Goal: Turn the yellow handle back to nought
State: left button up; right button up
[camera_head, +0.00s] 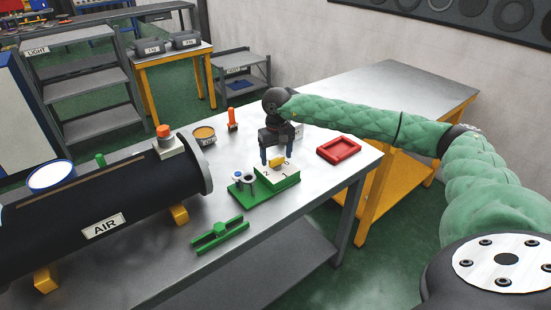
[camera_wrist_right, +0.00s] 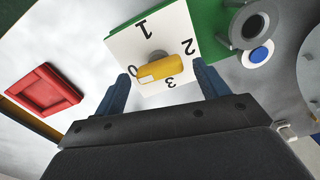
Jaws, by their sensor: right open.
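The yellow handle (camera_wrist_right: 165,70) sits on a grey shaft in front of a white plate (camera_wrist_right: 126,48) marked 0, 1, 2 and 3. In the right wrist view it lies nearly level, its pale-marked end near the 0 and its other end towards the 2. In the head view my right gripper (camera_head: 277,154) points down over the plate. My left gripper is out of view.
A red tray (camera_head: 339,150) lies right of the block; it also shows in the wrist view (camera_wrist_right: 43,92). A green bar fixture (camera_head: 220,235) lies nearer. A black AIR tank (camera_head: 130,198) fills the left.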

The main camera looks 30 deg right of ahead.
aim_at(277, 159)
jog(key=shift+r, duration=2.45)
